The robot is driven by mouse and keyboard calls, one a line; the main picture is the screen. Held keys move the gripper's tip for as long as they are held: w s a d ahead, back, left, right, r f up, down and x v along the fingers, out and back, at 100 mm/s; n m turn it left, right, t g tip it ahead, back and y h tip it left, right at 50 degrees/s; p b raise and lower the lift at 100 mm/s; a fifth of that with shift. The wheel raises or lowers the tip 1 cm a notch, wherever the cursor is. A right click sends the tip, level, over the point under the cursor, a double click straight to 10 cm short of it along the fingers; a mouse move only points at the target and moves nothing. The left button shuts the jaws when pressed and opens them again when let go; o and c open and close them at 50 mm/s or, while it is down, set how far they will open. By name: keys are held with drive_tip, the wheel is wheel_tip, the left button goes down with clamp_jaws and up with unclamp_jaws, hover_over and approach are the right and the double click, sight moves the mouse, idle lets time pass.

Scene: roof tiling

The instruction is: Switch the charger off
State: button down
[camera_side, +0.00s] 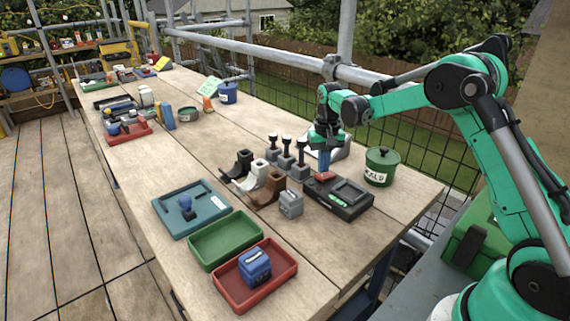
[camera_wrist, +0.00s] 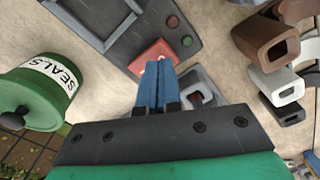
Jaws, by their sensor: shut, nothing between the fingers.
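The charger (camera_side: 352,188) is a dark, flat box with a recessed bay, standing near the right end of the bench. My gripper (camera_side: 323,168) points down at the charger's far-left corner, by the red part. In the wrist view its blue fingers (camera_wrist: 158,66) are together and empty, with their tips at the switch and covering part of it. I cannot tell whether they touch it.
A green SEALS pot (camera_side: 380,166) stands right of the charger. A grey block (camera_side: 290,203), pipe brackets (camera_side: 268,187) and upright posts (camera_side: 285,158) stand to its left. A red tray (camera_side: 233,293) holding a blue block, a green tray (camera_side: 203,250) and a teal tray (camera_side: 170,222) lie nearer.

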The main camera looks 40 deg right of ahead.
sight(322, 176)
drive_tip(key=shift+f, duration=0.65)
idle(0.3)
drive_tip(key=shift+r, duration=3.5)
drive_tip(key=shift+a+r, duration=0.1)
drive_tip(key=s+a+r+n+t, duration=0.3)
drive_tip(key=s+a+r+t, duration=0.1)
drive_tip(key=s+a+r, duration=0.35)
drive_tip(key=s+a+f+n+t, duration=0.3)
drive_tip(key=s+a, duration=0.2)
drive_tip(key=s, duration=0.2)
drive_tip(key=shift+s+a, duration=0.25)
drive_tip(key=shift+s, duration=0.05)
